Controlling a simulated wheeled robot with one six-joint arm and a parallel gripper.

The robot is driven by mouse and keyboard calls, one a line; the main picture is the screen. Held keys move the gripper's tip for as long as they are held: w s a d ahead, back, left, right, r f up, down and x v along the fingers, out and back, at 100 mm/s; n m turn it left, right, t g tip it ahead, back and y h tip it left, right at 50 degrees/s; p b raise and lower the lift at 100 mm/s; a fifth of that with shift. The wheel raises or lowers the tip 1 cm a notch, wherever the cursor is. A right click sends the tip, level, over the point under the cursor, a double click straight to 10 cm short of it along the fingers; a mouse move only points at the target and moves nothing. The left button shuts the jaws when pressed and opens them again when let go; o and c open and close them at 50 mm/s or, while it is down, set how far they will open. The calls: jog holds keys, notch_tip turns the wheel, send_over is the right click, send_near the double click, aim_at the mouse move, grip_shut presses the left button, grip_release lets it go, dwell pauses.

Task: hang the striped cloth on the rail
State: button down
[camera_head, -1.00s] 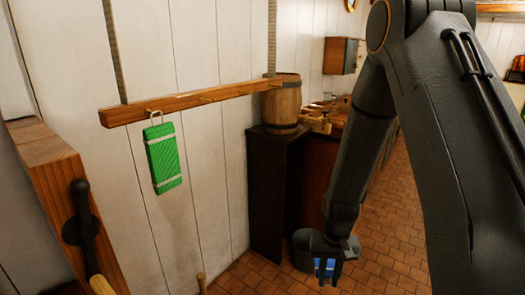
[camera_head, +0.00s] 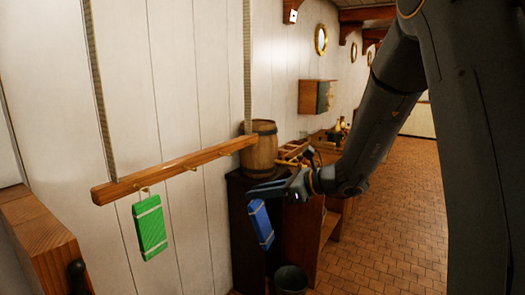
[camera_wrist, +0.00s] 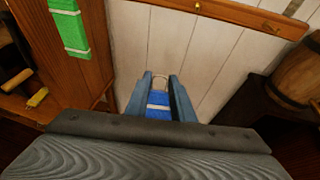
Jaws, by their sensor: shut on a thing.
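A blue cloth with pale stripes (camera_head: 261,223) hangs below my gripper (camera_head: 262,188), in front of the dark cabinet. In the wrist view my gripper (camera_wrist: 160,78) is shut on this blue striped cloth (camera_wrist: 158,104), and its wire loop shows between the fingertips. The wooden rail (camera_head: 180,172) runs along the white wall, left of my gripper, with small brass hooks on it. The rail also crosses the top of the wrist view (camera_wrist: 225,13). The held cloth is apart from the rail.
A green cloth with pale bands (camera_head: 150,228) hangs by a loop near the rail's left end. A barrel (camera_head: 260,150) stands on the dark cabinet (camera_head: 246,235) by the rail's right end. A grey bucket (camera_head: 291,278) is on the floor. The rail's middle and right are free.

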notch_tip(320, 180, up, 10)
jog(key=w+m+t+p, duration=0.1)
jog(key=w+m+t, duration=0.1)
jog(key=w+t, duration=0.1)
jog(key=x, duration=0.5)
jog(key=shift+w+r+b, duration=0.1)
jog(key=shift+w+b, duration=0.15)
jog(key=shift+b, duration=0.1)
jog(key=shift+b+x, duration=0.5)
jog(key=shift+x, duration=0.4)
dwell(1.2)
jog(key=shift+w+a+r, duration=0.2)
jog(key=shift+a, duration=0.15)
jog(key=shift+w+a, duration=0.1)
jog(key=shift+w+a+f+b, duration=0.25)
jog(key=shift+f+b, duration=0.25)
jog(key=shift+b, duration=0.4)
dwell(0.6)
dwell(0.3)
